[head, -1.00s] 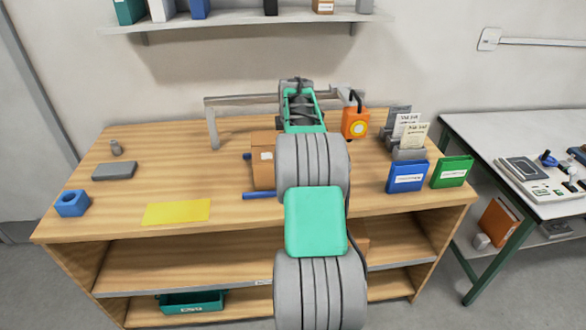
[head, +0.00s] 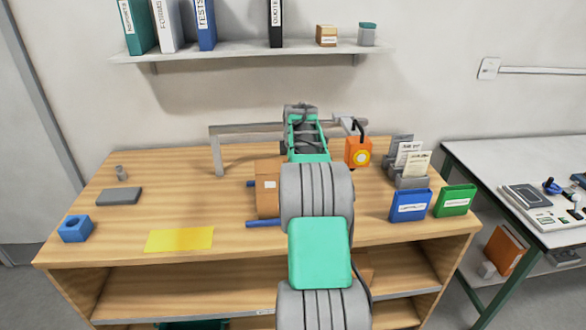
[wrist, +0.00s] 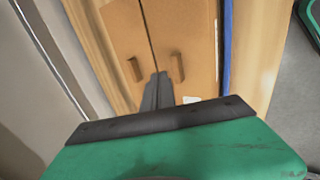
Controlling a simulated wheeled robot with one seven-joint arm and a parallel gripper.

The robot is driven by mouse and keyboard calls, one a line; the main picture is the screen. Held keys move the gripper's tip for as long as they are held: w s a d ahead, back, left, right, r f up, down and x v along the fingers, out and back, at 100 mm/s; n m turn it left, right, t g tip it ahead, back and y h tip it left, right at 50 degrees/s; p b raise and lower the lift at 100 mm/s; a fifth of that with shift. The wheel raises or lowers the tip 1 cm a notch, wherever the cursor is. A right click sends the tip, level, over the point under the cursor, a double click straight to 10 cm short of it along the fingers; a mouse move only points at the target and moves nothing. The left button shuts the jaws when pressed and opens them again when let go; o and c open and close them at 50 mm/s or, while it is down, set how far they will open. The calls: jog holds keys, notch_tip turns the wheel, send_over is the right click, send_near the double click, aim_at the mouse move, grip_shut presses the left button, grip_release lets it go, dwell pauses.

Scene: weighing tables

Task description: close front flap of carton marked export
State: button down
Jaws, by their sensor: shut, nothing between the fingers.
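A brown carton (head: 267,196) stands on the wooden bench, largely hidden behind my arm, with a small pale label on its visible side. I cannot read any export mark. In the head view my arm hides the gripper.
Blue bars (head: 263,223) lie beside the carton. A grey frame (head: 218,158) stands behind it, with an orange device (head: 358,152) to the right. A yellow sheet (head: 180,239) lies at the front left.

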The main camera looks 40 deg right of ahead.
notch_tip(320, 180, up, 14)
jog(key=m+p, duration=0.1)
jog(key=m, duration=0.5)
jog(key=s+f+m, duration=0.1)
jog(key=f+m, duration=0.1)
jog(key=f, duration=0.2)
jog(key=s+a+f+m+g+y, duration=0.1)
jog(key=f+m, duration=0.1)
jog(key=f, duration=0.3)
jog(key=s+a+f+m+g, duration=0.1)
jog(key=f+m, duration=0.2)
jog(key=f, duration=0.2)
jog(key=shift+s+a+f, duration=0.15)
jog(key=shift+s+f, duration=0.05)
jog(key=shift+s, duration=0.15)
jog(key=s+a+f+m+g+y, duration=0.2)
jog(key=s+a+f+m, duration=0.2)
jog(key=s+a+f, duration=0.3)
jog(key=s+a+r+n, duration=0.1)
jog(key=s+a, duration=0.6)
jog(key=a, duration=0.4)
jog(key=s+a+n, duration=0.1)
jog(key=s+a, duration=0.7)
jog(key=a, duration=0.4)
jog(key=a+r+n+t, duration=0.3)
jog(key=a+r, duration=0.5)
jog(key=a, duration=0.2)
jog(key=shift+w+a+r+n, duration=0.3)
jog(key=shift+w+a+n, duration=0.1)
jog(key=shift+w, duration=0.05)
